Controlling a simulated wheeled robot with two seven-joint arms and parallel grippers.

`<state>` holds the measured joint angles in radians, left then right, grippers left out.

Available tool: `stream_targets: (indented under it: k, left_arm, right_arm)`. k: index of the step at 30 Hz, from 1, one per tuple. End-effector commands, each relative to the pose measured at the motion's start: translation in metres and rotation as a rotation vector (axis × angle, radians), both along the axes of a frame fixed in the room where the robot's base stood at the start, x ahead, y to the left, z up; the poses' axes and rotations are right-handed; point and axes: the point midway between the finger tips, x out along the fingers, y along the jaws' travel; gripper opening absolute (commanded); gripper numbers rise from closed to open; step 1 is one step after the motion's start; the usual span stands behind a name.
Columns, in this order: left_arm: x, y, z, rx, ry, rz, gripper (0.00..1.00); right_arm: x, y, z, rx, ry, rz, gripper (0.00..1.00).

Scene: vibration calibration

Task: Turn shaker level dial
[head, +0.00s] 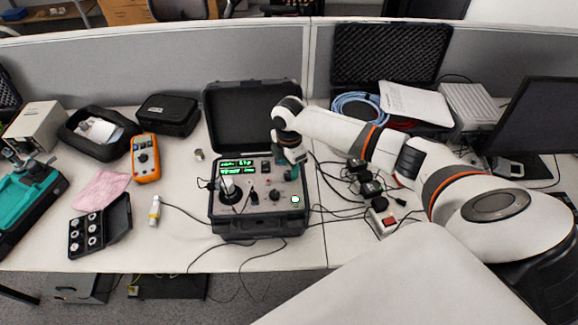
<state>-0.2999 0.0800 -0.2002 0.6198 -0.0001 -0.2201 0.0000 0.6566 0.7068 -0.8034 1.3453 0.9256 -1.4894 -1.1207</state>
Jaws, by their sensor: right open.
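The shaker unit (232,224) is a black open case with a grey control panel, standing on the desk in the middle of the head view. My right gripper (291,174) is open and points down over the panel's right side, up and right of that knob. It hides part of the panel. I cannot tell whether it touches anything.
Cables and black adapters (370,188) lie right of the unit. An orange multimeter (146,158), a pink cloth (101,190), a small bottle (154,211) and a black sensor box (101,227) lie to its left. A grey partition (150,68) runs behind the desk.

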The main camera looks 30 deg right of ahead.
Motion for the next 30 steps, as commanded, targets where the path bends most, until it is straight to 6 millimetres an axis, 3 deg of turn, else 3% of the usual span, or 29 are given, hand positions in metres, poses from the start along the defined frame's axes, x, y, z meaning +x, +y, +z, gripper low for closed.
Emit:
stream_targets:
  k: [6, 13, 18, 30]
  left_arm:
    - [0.0, 0.0, -0.017, 0.0, 0.0, 0.0, 0.0]
    - [0.0, 0.0, -0.025, 0.0, 0.0, 0.0, 0.0]
    - [0.0, 0.0, -0.027, 0.0, 0.0, 0.0, 0.0]
    - [0.0, 0.0, -0.026, 0.0, 0.0, 0.0, 0.0]
  right_arm:
    - [0.002, -0.001, 0.047, -0.001, -0.008, 0.001, 0.48]
    - [0.001, -0.001, 0.083, 0.0, -0.005, -0.001, 0.48]
    - [0.001, -0.001, 0.092, 0.0, -0.002, -0.001, 0.48]
    - [0.001, -0.001, 0.092, 0.0, -0.002, -0.001, 0.48]
